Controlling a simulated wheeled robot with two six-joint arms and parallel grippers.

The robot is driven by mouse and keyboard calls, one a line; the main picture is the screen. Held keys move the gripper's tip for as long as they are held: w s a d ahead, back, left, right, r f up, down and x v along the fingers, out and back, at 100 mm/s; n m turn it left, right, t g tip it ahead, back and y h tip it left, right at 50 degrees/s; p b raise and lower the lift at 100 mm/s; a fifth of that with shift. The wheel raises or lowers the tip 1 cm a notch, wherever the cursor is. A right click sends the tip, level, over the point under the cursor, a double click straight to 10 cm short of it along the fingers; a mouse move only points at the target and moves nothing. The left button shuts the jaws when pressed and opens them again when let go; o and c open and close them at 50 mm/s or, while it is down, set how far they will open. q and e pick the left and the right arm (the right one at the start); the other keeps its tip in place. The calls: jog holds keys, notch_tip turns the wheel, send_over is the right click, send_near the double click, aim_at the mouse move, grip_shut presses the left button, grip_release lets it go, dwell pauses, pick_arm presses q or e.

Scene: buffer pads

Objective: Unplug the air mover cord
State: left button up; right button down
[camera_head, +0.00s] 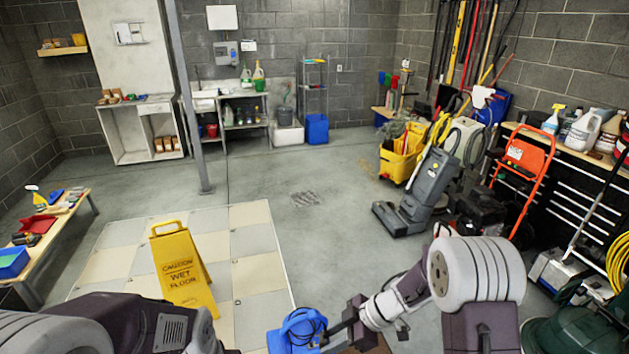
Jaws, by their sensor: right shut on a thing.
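A blue air mover (279,342) shows at the bottom centre, cut off by the picture edge. A dark cord (304,322) lies in loops against it. My right gripper (331,328) comes in from the right and is shut at the air mover's right side, where the dark cord is. The fingertips are small and dark, so the exact spot they grip is hard to make out. No socket or plug can be made out. My left arm (130,325) crosses the bottom left, and its gripper is out of view.
A yellow wet floor sign (182,268) stands on the pale floor panels (255,275). A low bench (62,222) is at left. The middle floor is clear.

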jog(key=s+d+f+m+t, duration=0.1)
jog(key=d+m+t, duration=0.1)
jog(key=d, duration=0.5)
jog(key=s+d+m+t+h, duration=0.1)
jog(key=d+m+t, duration=0.1)
jog(key=d+m, duration=0.2)
jog(key=d, duration=0.2)
jog(key=shift+s+d+f+h, duration=0.3)
jog(key=shift+s+d+f, duration=0.05)
jog(key=shift+d, duration=0.05)
jog(key=shift+s, duration=0.1)
jog(key=a+r+n+g, duration=0.2)
jog(key=a+r+n, duration=0.1)
jog(key=a, duration=0.4)
jog(key=a+r+n+g+y, duration=0.1)
jog(key=a+r+n+g, duration=0.2)
jog(key=a+n, duration=0.2)
jog(key=shift+a+y, duration=0.3)
jog(key=shift+a, duration=0.55)
